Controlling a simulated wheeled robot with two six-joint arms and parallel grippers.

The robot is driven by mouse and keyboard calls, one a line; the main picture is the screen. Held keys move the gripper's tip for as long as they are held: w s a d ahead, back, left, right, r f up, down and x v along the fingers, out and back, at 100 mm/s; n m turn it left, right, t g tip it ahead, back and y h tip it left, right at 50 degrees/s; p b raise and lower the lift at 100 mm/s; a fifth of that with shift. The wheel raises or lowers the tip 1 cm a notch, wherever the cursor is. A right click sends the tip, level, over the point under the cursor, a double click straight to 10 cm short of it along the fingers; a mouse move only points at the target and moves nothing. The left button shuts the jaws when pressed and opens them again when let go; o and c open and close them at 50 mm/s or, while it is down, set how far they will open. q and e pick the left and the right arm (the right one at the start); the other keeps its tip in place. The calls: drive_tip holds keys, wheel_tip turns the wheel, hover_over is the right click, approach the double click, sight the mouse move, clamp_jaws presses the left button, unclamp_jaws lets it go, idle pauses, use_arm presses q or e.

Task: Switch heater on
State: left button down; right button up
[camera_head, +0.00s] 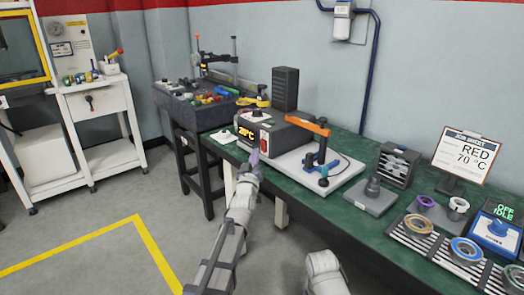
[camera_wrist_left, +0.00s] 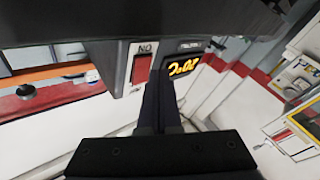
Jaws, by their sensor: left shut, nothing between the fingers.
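The heater (camera_head: 282,136) is a dark box on the green bench, with an orange display reading 20°C and a red switch (camera_head: 265,143) on its front. My left gripper (camera_head: 254,160) is shut and empty, close in front of the heater just below the switch. In the left wrist view the shut fingers (camera_wrist_left: 161,82) point at the heater front, between the red switch (camera_wrist_left: 141,69) and the display (camera_wrist_left: 186,68), which appears upside down. I cannot tell whether the fingertips touch the heater or which way the switch is set. My right gripper is not in view.
A job sheet (camera_head: 464,157) reads RED 70°C. A dark parts bin (camera_head: 190,113) stands left.

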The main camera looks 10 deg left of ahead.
use_arm(q)
drive_tip(key=shift+s+a, duration=0.1)
drive_tip(key=shift+s+a+r+p, duration=0.15)
drive_tip(key=shift+s+a, duration=0.6)
drive_tip(key=shift+s, duration=0.25)
drive_tip(key=shift+s+a+r+p, duration=0.15)
drive_tip(key=shift+s+a, duration=0.6)
drive_tip(key=shift+s, duration=0.25)
